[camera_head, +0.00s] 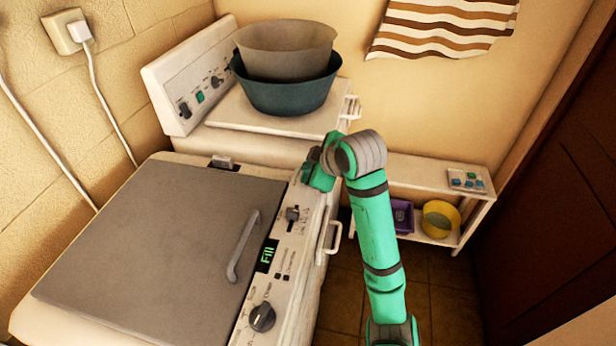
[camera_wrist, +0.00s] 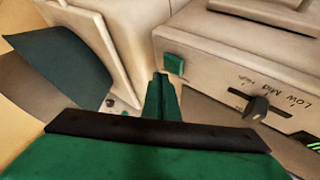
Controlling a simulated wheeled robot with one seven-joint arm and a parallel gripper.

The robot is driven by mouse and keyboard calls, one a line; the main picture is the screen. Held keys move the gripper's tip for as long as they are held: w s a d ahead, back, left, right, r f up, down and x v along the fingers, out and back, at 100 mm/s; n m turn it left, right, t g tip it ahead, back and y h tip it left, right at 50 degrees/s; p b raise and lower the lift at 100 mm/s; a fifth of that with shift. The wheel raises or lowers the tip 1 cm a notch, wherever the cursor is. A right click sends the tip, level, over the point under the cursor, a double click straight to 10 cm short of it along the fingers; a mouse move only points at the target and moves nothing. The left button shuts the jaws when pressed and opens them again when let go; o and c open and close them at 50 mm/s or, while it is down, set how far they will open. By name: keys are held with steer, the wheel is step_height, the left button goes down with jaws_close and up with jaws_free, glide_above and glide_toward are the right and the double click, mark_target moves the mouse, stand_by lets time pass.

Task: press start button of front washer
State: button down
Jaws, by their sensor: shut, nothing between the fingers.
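The front washer (camera_head: 150,240) has a grey lid and a control panel on its right side, with knobs and a green "Fill" display (camera_head: 267,256). In the wrist view a square green button (camera_wrist: 174,64) sits at the near-left end of this panel, beside the Low/Mid/High knob (camera_wrist: 256,108). My gripper (camera_head: 307,172) is at the far end of the panel and covers the button in the head view. In the wrist view its green fingers (camera_wrist: 163,80) are shut and empty, with the tips right beside the button's lower left edge. I cannot tell whether they touch it.
A rear washer (camera_head: 225,118) carries two stacked basins (camera_head: 287,95) and has its own green button (camera_head: 200,97). A white shelf (camera_head: 425,175) at right holds a purple basket (camera_head: 402,216) and a yellow tub (camera_head: 440,219). The floor in front is clear.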

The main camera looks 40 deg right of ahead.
steer(key=shift+r, duration=0.1)
steer(key=shift+r, duration=2.4)
